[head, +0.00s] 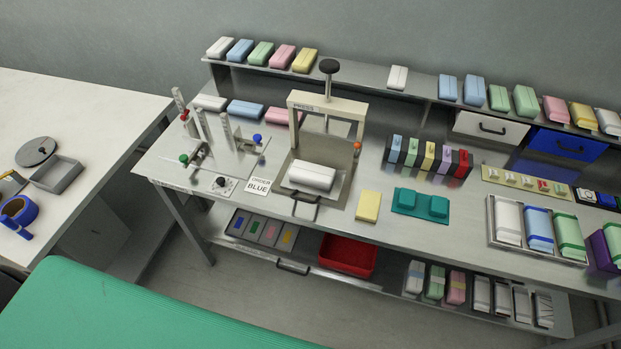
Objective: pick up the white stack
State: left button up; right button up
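More than one white stack is in the head view. A white block-like stack (312,176) lies in the bed of the press (326,105), under its frame. Another white stack (397,77) stands alone on the raised back shelf. Another white stack (219,47) is at the shelf's left end, and one (607,121) is at its far right. A white piece (210,102) lies below the shelf at the left. A banded white pack (508,222) sits in the metal tray at the right. Neither of my grippers is in view.
A card reading "ORDER BLUE" (259,185) lies left of the press. A yellow pad (368,206) and a teal fixture (421,203) are to its right. Upright posts (200,124) stand at the left. A red bin (347,255) is on the lower shelf.

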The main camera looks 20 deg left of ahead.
aim_at(312, 175)
jog(key=i+j, duration=0.1)
jog(key=j, duration=0.4)
jog(key=i+j, duration=0.1)
jog(key=j, duration=0.4)
jog(key=i+j, duration=0.1)
jog(key=j, duration=0.4)
